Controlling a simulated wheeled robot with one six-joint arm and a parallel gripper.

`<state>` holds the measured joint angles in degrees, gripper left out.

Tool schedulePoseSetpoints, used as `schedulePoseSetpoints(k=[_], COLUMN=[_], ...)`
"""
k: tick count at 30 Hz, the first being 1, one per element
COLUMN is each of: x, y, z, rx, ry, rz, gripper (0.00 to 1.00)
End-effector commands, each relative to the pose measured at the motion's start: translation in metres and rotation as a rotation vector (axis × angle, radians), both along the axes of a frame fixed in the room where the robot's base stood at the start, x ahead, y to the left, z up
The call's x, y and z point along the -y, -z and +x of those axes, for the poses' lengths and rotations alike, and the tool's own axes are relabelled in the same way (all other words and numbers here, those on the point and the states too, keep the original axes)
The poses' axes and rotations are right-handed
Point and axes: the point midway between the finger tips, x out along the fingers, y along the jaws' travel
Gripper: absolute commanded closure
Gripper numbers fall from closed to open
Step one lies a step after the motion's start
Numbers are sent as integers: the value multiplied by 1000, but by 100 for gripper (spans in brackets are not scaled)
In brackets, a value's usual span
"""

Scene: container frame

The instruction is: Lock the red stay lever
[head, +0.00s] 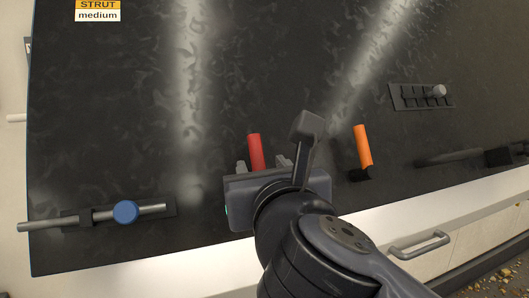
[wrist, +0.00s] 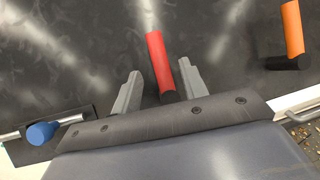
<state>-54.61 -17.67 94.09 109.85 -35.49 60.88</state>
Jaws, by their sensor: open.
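The red stay lever (head: 256,151) stands out from the dark panel near its lower middle. It also shows in the wrist view (wrist: 159,62), as a red handle with a dark end. My gripper (head: 264,164) is open, and in the wrist view its two fingers (wrist: 158,85) lie on either side of the red lever, with gaps visible on both sides. The lever appears between the fingers, but I cannot tell how deep it sits. Its base is hidden behind my gripper in the head view.
An orange lever (head: 362,146) stands to the right on the same panel. A sliding bolt with a blue knob (head: 125,212) is at lower left. A slotted plate with a grey knob (head: 438,91) is at upper right. A drawer handle (head: 419,245) sits below the panel.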

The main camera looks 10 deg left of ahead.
Motion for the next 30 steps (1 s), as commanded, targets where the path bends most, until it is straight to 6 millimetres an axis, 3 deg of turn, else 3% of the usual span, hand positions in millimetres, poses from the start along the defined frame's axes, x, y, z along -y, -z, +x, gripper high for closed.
schedulePoseSetpoints(k=[3,9,22,30], x=[-7,-17,-20,-20], y=[-1,0,0,0], z=[21,43,50,50], rx=[-2,-1,1,1], ry=[5,2,-1,-1], rz=[-3,0,0,-1], gripper=[59,59,59,80])
